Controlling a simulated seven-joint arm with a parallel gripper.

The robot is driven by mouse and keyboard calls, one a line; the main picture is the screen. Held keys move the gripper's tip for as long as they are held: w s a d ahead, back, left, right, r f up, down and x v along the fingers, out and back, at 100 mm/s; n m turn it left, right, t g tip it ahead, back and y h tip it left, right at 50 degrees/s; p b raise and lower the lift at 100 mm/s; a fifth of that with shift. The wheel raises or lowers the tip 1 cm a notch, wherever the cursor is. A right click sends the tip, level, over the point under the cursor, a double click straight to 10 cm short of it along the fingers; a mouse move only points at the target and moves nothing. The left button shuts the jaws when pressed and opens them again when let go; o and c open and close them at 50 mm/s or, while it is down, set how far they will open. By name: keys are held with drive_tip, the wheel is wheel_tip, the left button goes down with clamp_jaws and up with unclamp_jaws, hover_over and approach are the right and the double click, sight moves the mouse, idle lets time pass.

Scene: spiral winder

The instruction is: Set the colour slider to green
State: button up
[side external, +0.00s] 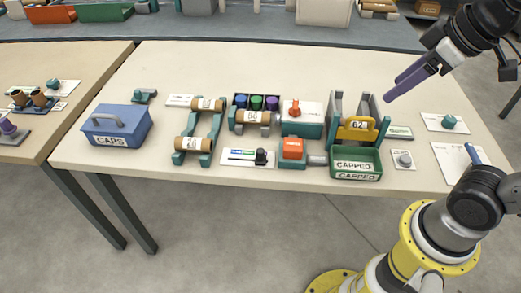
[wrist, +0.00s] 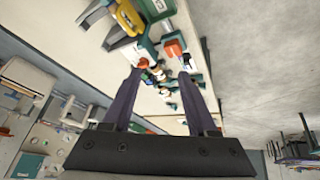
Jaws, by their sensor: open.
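The colour slider is a white plate (side external: 232,160) near the front edge of the table in the side view. It carries a small strip of colour marks and a dark track. A black knob (side external: 261,157) stands at the right part of the track. The marks are too small to read surely. My gripper (side external: 391,88) is open and empty, high above the table's right side. It is well to the right of the slider and apart from everything. In the wrist view its two fingers (wrist: 160,74) are spread, and I cannot surely pick out the slider there.
An orange button box (side external: 292,149) and a green CAPPED tray (side external: 355,166) stand right of the slider. Left are teal roller stands (side external: 192,145) and a blue CAPS box (side external: 117,126). Behind it is a rack of coloured spools (side external: 256,103).

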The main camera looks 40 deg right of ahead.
drive_tip(key=w+a+r+n+g, duration=0.1)
drive_tip(key=w+a+r+n, duration=0.15)
drive_tip(key=w, duration=0.65)
drive_tip(key=n+g, duration=0.4)
drive_tip(key=g, duration=0.1)
hover_over(260, 150)
wheel_tip(260, 150, down, 17)
wheel_tip(260, 150, down, 13)
drive_tip(key=shift+s+r, duration=0.1)
drive_tip(key=shift+c, duration=0.2)
clamp_jaws()
